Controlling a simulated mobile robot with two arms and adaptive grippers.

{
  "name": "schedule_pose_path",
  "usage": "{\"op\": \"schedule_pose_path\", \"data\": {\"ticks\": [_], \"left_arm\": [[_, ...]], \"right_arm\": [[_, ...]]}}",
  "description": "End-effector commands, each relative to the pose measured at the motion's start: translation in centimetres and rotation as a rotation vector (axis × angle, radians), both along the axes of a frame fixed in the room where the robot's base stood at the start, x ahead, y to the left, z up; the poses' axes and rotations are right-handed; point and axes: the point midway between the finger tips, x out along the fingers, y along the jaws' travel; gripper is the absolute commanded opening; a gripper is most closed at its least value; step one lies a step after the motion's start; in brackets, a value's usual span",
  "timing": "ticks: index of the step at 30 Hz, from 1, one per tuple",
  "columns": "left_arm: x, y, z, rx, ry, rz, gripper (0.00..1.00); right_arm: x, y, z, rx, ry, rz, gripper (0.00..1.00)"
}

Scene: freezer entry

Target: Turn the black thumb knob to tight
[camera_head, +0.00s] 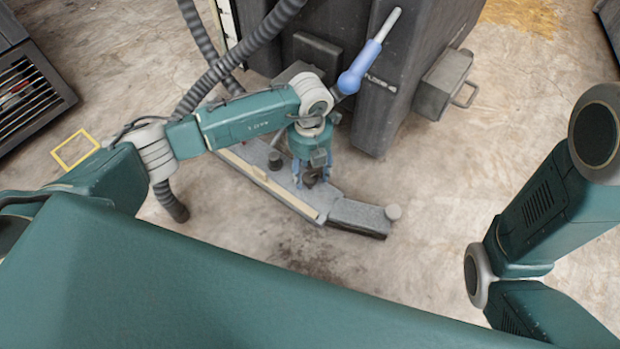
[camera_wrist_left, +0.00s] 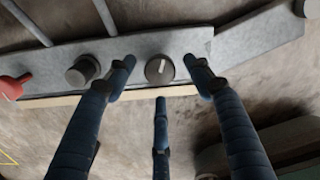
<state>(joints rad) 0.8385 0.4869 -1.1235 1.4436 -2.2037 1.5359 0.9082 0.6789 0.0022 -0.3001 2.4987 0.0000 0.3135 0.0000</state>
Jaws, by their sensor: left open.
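The black thumb knob (camera_wrist_left: 159,70) is a dark round knob with a pale pointer line, on a grey panel (camera_wrist_left: 185,44). In the left wrist view its line points up, nearly straight. My left gripper (camera_wrist_left: 160,64) is open, with one finger on each side of the knob and a third below it; contact cannot be told. In the head view the gripper (camera_head: 311,176) hangs over the panel (camera_head: 333,200) and partly hides the knob. My right arm shows at the right of the head view, but its gripper is not in view.
A second dark knob (camera_wrist_left: 82,71) and a red fitting (camera_wrist_left: 14,86) stand left on the panel. A black cabinet (camera_head: 365,110), a blue-handled lever (camera_head: 358,70) and ribbed hoses (camera_head: 215,75) are close to my left arm. Open floor (camera_head: 430,220) lies to the right.

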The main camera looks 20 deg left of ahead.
Motion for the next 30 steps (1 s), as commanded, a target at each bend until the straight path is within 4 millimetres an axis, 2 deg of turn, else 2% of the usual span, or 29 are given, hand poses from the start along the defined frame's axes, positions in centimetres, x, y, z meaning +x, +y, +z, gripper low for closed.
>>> {"op": "schedule_pose_path", "data": {"ticks": [1, 4, 14, 21, 30], "left_arm": [[0.0, -0.03, -0.96, -0.001, 0.0, 0.0, 0.53], [0.02, -0.02, -1.51, -0.001, 0.0, 0.0, 0.53], [0.03, -0.01, -1.64, -0.001, 0.0, 0.0, 0.53], [0.03, -0.02, -1.64, -0.001, 0.0, 0.0, 0.08], [0.05, -0.01, -1.54, -0.001, -0.001, -0.023, 0.07]], "right_arm": [[-0.11, 0.02, -0.63, 0.0, -0.002, 0.0, 0.53], [-0.36, 0.04, -0.75, -0.001, -0.009, 0.0, 0.53], [-0.47, 0.05, -0.67, -0.002, -0.011, -0.002, 0.53], [-0.5, 0.06, -0.68, -0.002, -0.011, -0.002, 0.53], [-0.51, 0.06, -0.43, -0.002, -0.012, 0.0, 0.53]]}}
